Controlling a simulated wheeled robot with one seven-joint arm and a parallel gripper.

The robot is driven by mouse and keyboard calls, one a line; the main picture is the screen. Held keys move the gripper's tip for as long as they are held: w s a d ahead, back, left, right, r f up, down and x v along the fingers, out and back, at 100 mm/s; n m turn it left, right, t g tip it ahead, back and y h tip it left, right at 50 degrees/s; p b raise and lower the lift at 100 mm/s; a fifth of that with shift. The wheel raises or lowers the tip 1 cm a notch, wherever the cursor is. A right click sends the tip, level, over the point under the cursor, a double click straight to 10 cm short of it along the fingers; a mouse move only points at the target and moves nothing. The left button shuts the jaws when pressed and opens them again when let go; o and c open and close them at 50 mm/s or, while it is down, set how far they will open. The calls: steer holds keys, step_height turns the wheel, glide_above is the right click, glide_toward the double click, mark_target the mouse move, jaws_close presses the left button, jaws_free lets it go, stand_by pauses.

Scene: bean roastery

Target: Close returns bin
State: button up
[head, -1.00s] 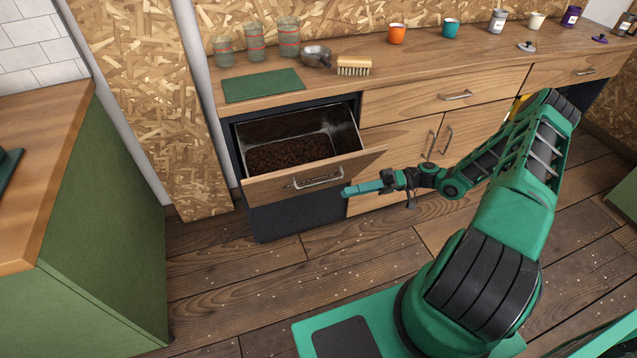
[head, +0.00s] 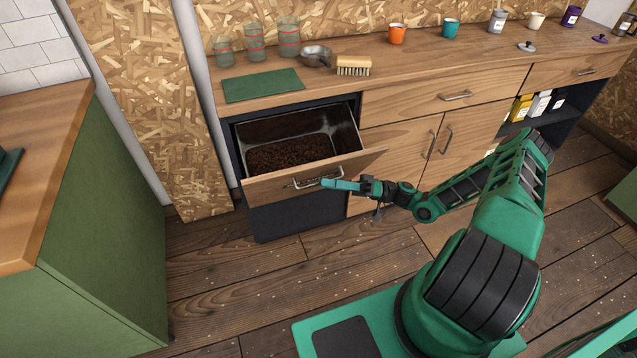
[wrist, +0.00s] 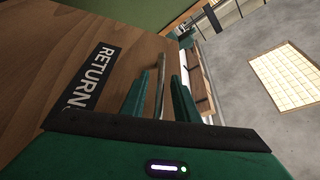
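The returns bin (head: 262,188) is a wooden-fronted drawer, pulled open, with dark beans (head: 290,153) in its metal tub. Its front carries a metal bar handle (head: 305,183). In the wrist view the drawer front (wrist: 110,50) shows a black label (wrist: 92,78) reading "RETURN", partly cut off. My gripper (head: 328,184) is at the right part of the handle. In the wrist view my gripper (wrist: 160,92) has its two green fingers apart, with the handle bar (wrist: 160,85) between them. I cannot see the fingers pressing on the bar.
The counter (head: 400,72) above holds a green mat (head: 262,85), glass jars, a brush (head: 353,66) and cups. Closed cupboard doors (head: 415,150) stand right of the bin. A green cabinet (head: 100,220) stands at the left. The floor (head: 240,290) before the bin is clear.

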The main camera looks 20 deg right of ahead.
steer(key=shift+x, duration=1.55)
